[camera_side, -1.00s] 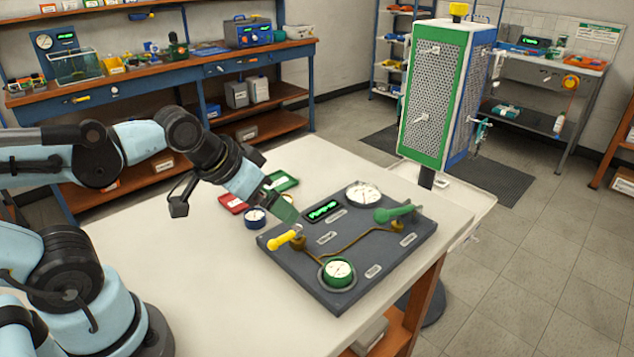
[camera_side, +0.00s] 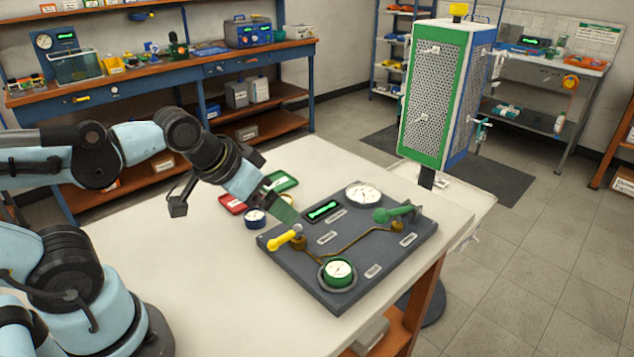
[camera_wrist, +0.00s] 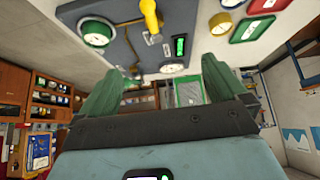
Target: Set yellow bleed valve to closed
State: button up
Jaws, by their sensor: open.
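The yellow bleed valve (camera_side: 285,241) sits at the left edge of the dark grey test panel (camera_side: 330,300) on the white table. Its yellow handle lies across its brass body, the knob end toward the lower left in the side view. In the wrist view the yellow valve (camera_wrist: 150,14) is at the top, beyond the fingertips. My gripper (camera_side: 285,209) is above and behind the valve, apart from it. In the wrist view my gripper (camera_wrist: 157,80) shows its two green fingers spread wide with nothing between them.
A green-handled valve (camera_side: 394,213), a white gauge (camera_side: 363,194), a green-rimmed gauge (camera_side: 338,270) and a green display (camera_side: 323,209) are on the panel. A small blue gauge (camera_side: 255,217) and red and green trays (camera_side: 282,181) lie behind. The table's front left is clear.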

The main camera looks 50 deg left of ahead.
aim_at(278, 239)
jog(key=shift+w+d+r+g, duration=0.1)
jog(key=shift+d+r+g, duration=0.05)
jog(key=shift+g, duration=0.15)
jog(key=c, duration=0.4)
jog(key=shift+w+d+r+g, duration=0.1)
jog(key=shift+d+r+g, duration=0.2)
jog(key=shift+g, duration=0.2)
jog(key=c, duration=0.3)
jog(key=r+g, duration=0.1)
jog(key=d+g+y, duration=0.1)
jog(key=g, duration=0.1)
jog(key=shift+w+d+r+g, duration=0.3)
jog(key=shift+w+r, duration=0.05)
jog(key=shift+c, duration=1.4)
jog(key=f, duration=0.3)
jog(key=a+f+g, duration=0.1)
jog(key=f, duration=0.3)
jog(key=f+g+y, duration=0.1)
jog(key=f, duration=0.2)
jog(key=shift+w+a+f, duration=0.1)
jog(key=shift+a+f, duration=0.15)
jog(key=shift+f, duration=0.1)
grip_shut()
